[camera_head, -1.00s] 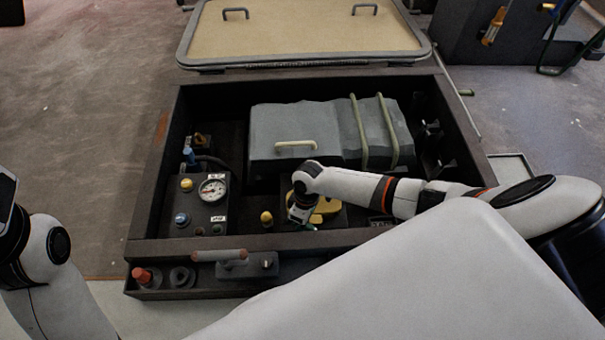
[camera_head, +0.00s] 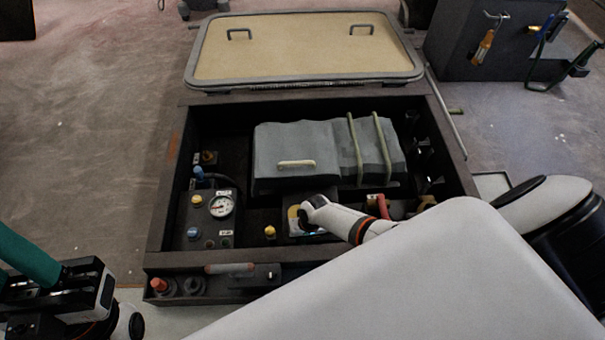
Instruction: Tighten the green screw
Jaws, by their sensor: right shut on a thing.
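My right arm reaches into the open dark box from the right. Its gripper (camera_head: 306,226) points down beside a yellow part (camera_head: 293,213) at the box's front middle. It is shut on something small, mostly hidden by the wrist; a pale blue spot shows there. I cannot pick out the green screw for certain. My left gripper (camera_head: 62,284) is at the lower left edge, outside the box, with a teal cylinder (camera_head: 28,255) at its jaws. The cylinder is cut off by the picture's edge, and I cannot tell whether the jaws grip it.
The box holds a grey cover (camera_head: 295,145) with a handle, a panel with a round gauge (camera_head: 221,206), and a yellow knob (camera_head: 270,232). A red knob (camera_head: 159,285) stands on the front ledge. A tan lid (camera_head: 305,50) lies behind. Floor at left is clear.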

